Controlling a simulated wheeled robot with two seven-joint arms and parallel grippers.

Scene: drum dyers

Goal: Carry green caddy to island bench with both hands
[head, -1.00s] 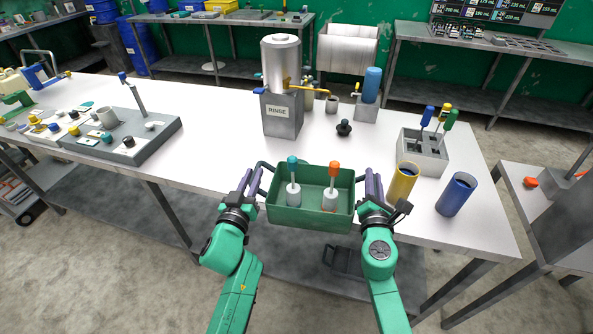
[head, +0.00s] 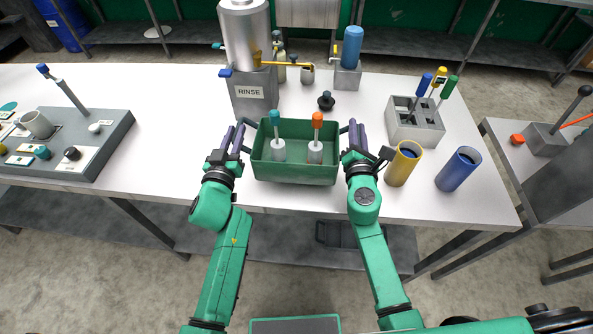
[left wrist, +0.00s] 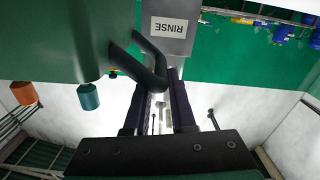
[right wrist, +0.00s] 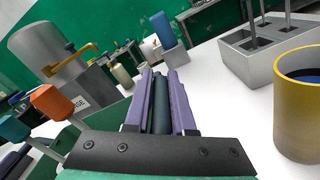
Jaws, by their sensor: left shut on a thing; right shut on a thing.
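The green caddy (head: 296,173) is an open box between my two grippers at the front of the white bench (head: 190,165). My left gripper (head: 239,134) is shut on the dark handle at the caddy's left side; the left wrist view shows the handle (left wrist: 155,65) between the fingers. My right gripper (head: 356,134) is shut on the right handle, seen between the fingers in the right wrist view (right wrist: 161,100). The caddy looks level. I cannot tell whether its base touches the bench.
The RINSE tank (head: 250,85) stands just behind the caddy. A black knob (head: 326,100) is behind right. A yellow cup (head: 403,164), a blue cup (head: 458,169) and a grey tool holder (head: 415,125) stand to the right. A grey panel (head: 75,145) lies left, with clear bench between.

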